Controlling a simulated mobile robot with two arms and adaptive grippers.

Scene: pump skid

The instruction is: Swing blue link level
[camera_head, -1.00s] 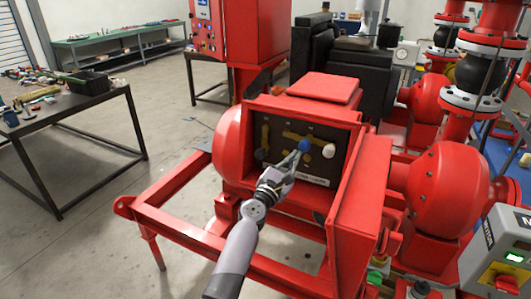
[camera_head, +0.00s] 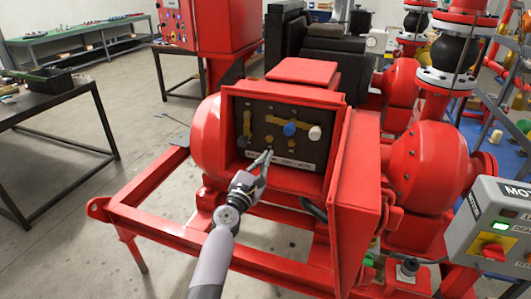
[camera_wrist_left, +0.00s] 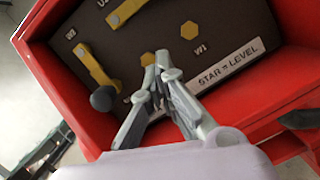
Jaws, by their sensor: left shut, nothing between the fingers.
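The blue link's round blue knob (camera_head: 289,129) sits in the middle of the dark terminal panel (camera_head: 262,169), inside a red open-fronted box. Yellow bars show beside it; the top bar (camera_head: 272,121) looks roughly level, but I cannot tell exactly which bar carries the blue knob. My left gripper (camera_head: 266,155) is shut and empty, below and left of the blue knob and apart from it. In the left wrist view its fingers (camera_wrist_left: 157,68) are together in front of the panel's lower part. The blue knob is not seen there. My right gripper is not in view.
A white knob (camera_head: 314,132) is right of the blue one. A black knob (camera_head: 242,142), also in the wrist view (camera_wrist_left: 103,98), ends an upright yellow link. The "STAR = LEVEL" label (camera_wrist_left: 226,65) is below bare hex studs. The red box rim surrounds the panel.

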